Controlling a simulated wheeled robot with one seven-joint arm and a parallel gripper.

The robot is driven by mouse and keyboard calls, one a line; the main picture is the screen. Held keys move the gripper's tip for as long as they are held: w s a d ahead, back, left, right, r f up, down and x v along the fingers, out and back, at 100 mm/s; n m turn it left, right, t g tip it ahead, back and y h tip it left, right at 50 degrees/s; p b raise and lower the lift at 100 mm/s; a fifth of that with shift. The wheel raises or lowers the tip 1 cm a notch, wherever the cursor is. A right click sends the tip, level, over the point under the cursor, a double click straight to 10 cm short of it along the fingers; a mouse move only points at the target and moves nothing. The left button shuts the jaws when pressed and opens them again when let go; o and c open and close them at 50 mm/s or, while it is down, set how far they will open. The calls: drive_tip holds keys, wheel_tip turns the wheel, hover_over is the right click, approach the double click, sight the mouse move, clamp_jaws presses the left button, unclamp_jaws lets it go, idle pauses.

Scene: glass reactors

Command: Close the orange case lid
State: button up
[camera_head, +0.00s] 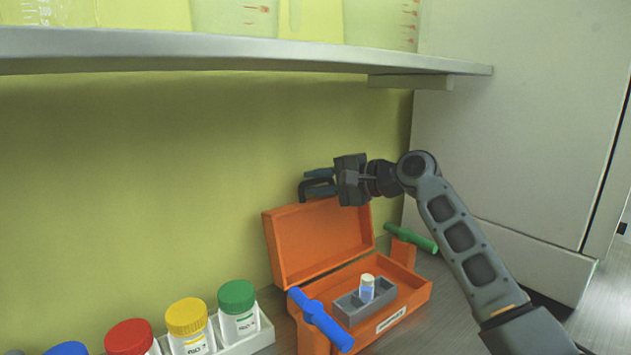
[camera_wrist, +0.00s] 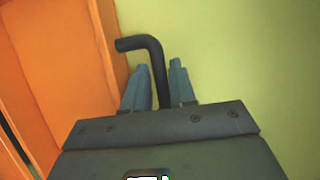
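The orange case (camera_head: 415,298) stands open on the bench. Its orange lid (camera_head: 318,240) is raised and leans back near the yellow-green wall; part of it shows at the left in the wrist view (camera_wrist: 60,60). A bent black handle (camera_head: 308,188) sticks up from the lid's top edge and also shows in the wrist view (camera_wrist: 152,48). My gripper (camera_head: 322,182) is at this handle, above the lid. In the wrist view, its blue-grey fingers (camera_wrist: 160,82) lie close on both sides of the bar, apparently shut on it.
Inside the case is a grey holder (camera_head: 350,309) with a small white-capped vial (camera_head: 367,287). Blue (camera_head: 320,319) and green (camera_head: 416,237) bars sit at its sides. Jars with coloured caps (camera_head: 187,317) stand in a white rack (camera_head: 263,333) at left. A shelf (camera_head: 220,48) hangs overhead.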

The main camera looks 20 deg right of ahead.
drive_tip(key=shift+w+a, duration=0.2)
drive_tip(key=shift+f, duration=0.1)
clamp_jaws()
